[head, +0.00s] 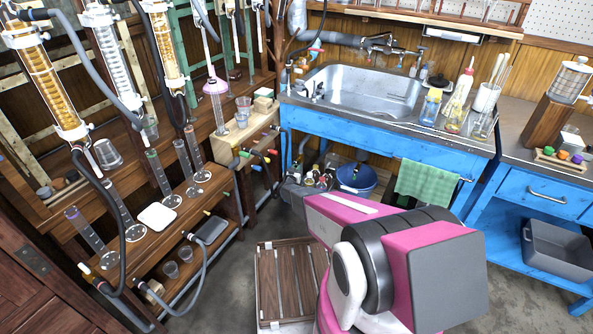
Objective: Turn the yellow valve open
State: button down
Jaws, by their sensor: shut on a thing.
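My pink and grey arm reaches from the lower right toward the floor space below the sink's left end. My gripper (316,179) is small and dark in the head view, just beyond the arm's far end, left of the blue bucket. It is shut on a small yellow part, which I take to be the yellow valve (322,178). The valve's body and its turning angle are too small and too covered to make out.
A blue bucket (356,179) stands close right of my gripper, under the blue sink bench (390,150). A wooden bench with coloured valves (250,140) is to the left. A slatted wooden platform (290,280) lies on the floor beside my arm.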

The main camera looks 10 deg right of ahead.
jog(key=shift+a+m, duration=0.15)
jog(key=shift+m, duration=0.35)
jog(key=c, duration=1.3)
grip_release()
jog(key=v, duration=1)
jog(key=shift+s+a+f, duration=0.15)
jog(key=shift+s+a, duration=0.1)
